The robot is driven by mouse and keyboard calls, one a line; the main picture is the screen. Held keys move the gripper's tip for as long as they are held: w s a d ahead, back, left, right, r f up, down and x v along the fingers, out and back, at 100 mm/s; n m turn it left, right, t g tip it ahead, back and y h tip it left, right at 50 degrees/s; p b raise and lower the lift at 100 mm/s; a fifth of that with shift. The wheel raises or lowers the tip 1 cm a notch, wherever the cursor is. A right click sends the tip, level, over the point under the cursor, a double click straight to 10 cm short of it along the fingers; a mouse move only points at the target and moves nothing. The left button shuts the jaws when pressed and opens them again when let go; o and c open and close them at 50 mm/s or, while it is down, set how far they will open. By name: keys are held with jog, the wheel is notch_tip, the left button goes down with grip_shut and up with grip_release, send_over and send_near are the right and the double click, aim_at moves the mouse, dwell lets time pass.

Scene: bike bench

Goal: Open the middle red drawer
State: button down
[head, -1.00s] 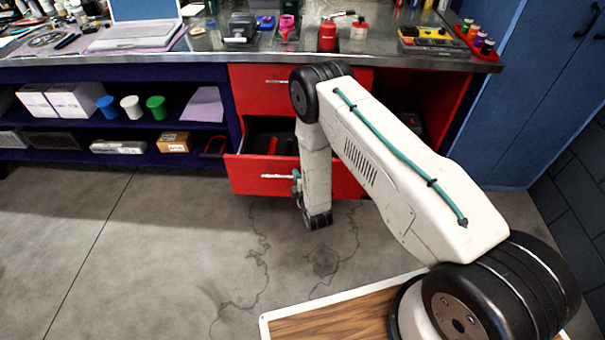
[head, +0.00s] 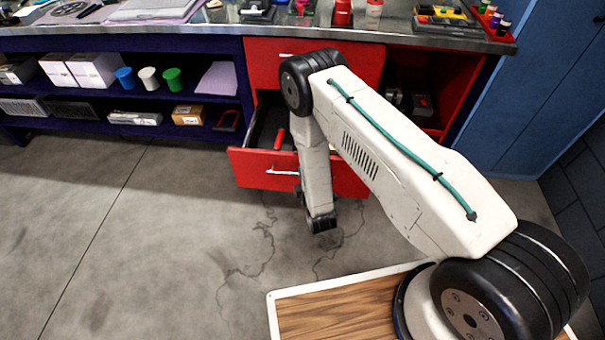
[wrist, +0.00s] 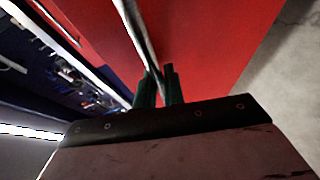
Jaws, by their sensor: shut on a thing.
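The middle red drawer (head: 248,167) hangs open below the upper red drawer front (head: 262,68) of the bench. A dark interior and a red item (head: 280,138) show inside it. Its silver bar handle (head: 283,172) runs across the front and also crosses the wrist view (wrist: 136,30). My gripper (wrist: 159,76) has its teal fingers shut around the handle, close to the red front in the wrist view. In the head view my arm covers part of the drawer, and the fingers are mostly hidden.
The bench's metal top (head: 215,30) carries tools and bottles. On the left, a blue shelf (head: 215,98) holds boxes and three cups. An open red bay (head: 460,95) is right of the drawers, beside a blue cabinet (head: 535,85). The concrete floor (head: 150,240) in front is clear.

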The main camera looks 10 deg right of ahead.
jog(key=shift+d, duration=0.15)
jog(key=c, duration=1.5)
grip_release()
jog(key=s+r, duration=0.1)
jog(key=s, duration=0.6)
jog(key=shift+s+d+r, duration=0.2)
jog(key=shift+s+d, duration=0.05)
jog(key=shift+s, duration=0.1)
